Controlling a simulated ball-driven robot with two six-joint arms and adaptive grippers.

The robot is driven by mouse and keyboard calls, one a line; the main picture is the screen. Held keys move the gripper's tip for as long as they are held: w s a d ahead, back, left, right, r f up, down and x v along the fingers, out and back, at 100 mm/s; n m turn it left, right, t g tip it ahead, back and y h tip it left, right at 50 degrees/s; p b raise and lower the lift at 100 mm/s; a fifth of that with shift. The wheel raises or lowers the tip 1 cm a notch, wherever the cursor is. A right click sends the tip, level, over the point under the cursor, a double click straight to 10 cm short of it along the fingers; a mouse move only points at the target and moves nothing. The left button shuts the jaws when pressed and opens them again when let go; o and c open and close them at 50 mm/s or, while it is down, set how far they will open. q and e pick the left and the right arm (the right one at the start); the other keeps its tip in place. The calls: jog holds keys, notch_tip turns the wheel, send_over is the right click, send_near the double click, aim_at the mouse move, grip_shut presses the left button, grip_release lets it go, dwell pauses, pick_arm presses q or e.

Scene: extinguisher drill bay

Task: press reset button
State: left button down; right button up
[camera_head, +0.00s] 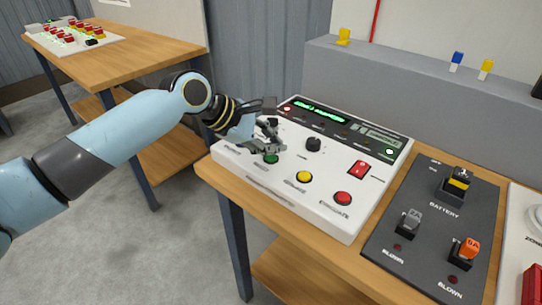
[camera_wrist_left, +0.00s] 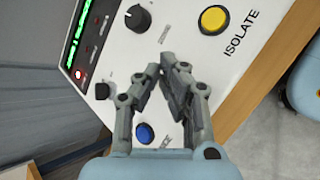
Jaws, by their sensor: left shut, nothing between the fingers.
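A white control panel (camera_head: 232,160) lies on a wooden table. A green button (camera_head: 271,158) on its front row shows just below my left fingertips; its label is too blurred to read. My left gripper (camera_head: 279,146) is shut and empty, low over the panel by the green button. I cannot tell whether it touches. In the left wrist view, the gripper (camera_wrist_left: 164,70) points between a yellow button (camera_wrist_left: 213,20) labelled ISOLATE and a blue button (camera_wrist_left: 144,133). The fingers hide the panel there, and the green button does not show. My right gripper is out of view.
A red button (camera_head: 343,198), a black knob (camera_head: 313,144) and a red rocker switch (camera_head: 359,169) share the panel. A dark board (camera_head: 408,257) with several plugs lies to the right. A grey ledge (camera_head: 400,92) runs behind. Another table (camera_head: 135,60) stands back left.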

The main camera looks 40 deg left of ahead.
pick_arm(q)
jog(key=shift+f+p, duration=0.35)
jog(key=shift+f, duration=0.55)
dwell(0.6)
dwell(0.3)
jog(key=shift+r+p, duration=0.95)
jog(key=shift+p, duration=0.45)
